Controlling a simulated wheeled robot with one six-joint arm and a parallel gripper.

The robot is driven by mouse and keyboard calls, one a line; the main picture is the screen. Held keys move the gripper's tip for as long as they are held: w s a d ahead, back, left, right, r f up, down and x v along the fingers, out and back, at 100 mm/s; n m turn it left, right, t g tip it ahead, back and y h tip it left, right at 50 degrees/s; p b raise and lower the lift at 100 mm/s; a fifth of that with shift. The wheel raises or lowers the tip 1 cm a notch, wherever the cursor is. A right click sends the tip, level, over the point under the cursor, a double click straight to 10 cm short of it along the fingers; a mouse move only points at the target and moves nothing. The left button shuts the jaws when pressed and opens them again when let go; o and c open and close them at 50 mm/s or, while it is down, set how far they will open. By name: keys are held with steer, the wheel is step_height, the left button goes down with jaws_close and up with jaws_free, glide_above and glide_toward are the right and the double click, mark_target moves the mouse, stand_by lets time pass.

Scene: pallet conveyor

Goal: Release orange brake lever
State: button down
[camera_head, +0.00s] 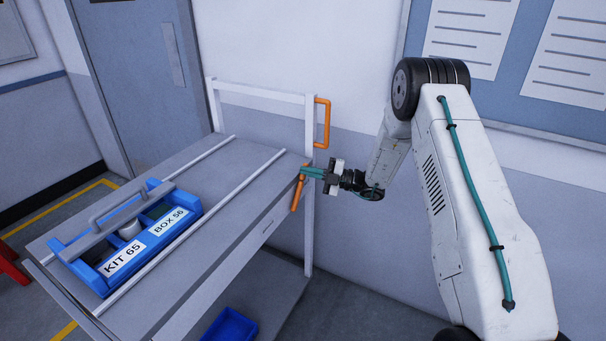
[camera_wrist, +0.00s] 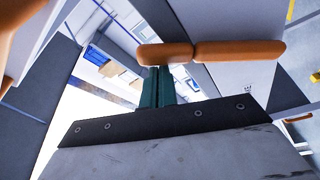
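The orange brake lever (camera_head: 297,194) hangs slanting down at the cart's right end, by the upright post. It also shows in the wrist view as a thick orange bar (camera_wrist: 240,50) with a shorter orange piece to its left. My gripper (camera_head: 303,172) comes from the right, its teal fingertips at the lever's upper end. In the wrist view the teal fingers (camera_wrist: 157,88) run close together up to the orange pieces, which hide their tips. I cannot tell whether they are clamped on the lever or only touch it.
The grey cart (camera_head: 240,190) carries a blue tote (camera_head: 85,270) labelled KIT 65 and BOX 56 between two white rails. An orange handle (camera_head: 322,122) is on the post above the lever. A blue bin (camera_head: 232,325) sits on the lower shelf. The wall is close behind.

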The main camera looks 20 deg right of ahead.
steer(key=s+d, duration=0.6)
steer(key=s, duration=0.1)
steer(key=shift+d, duration=0.25)
steer(key=shift+r, duration=0.1)
steer(key=s+a+f+n+g, duration=0.25)
steer(key=s+n+g, duration=0.2)
steer(key=n, duration=0.35)
steer(key=s+a+r+n+g+h, duration=0.2)
steer(key=s+r+n+g, duration=0.2)
steer(key=s+n, duration=0.4)
steer(key=s+a+r+n+g+h, duration=0.2)
steer(key=s+a+r+n+g, duration=0.25)
steer(key=n, duration=0.45)
steer(key=s+d+r+n+t+h, duration=0.1)
steer(key=s+r+n+t+h, duration=0.1)
steer(key=s+r+n+h, duration=0.4)
steer(key=s+d+r+n+t+h, duration=0.2)
steer(key=s+r+n+h, duration=0.5)
steer(key=s+n, duration=0.8)
steer(key=shift+s+d+r+t, duration=0.15)
steer(key=shift+s+r+t, duration=0.45)
steer(key=shift+s+r, duration=1.35)
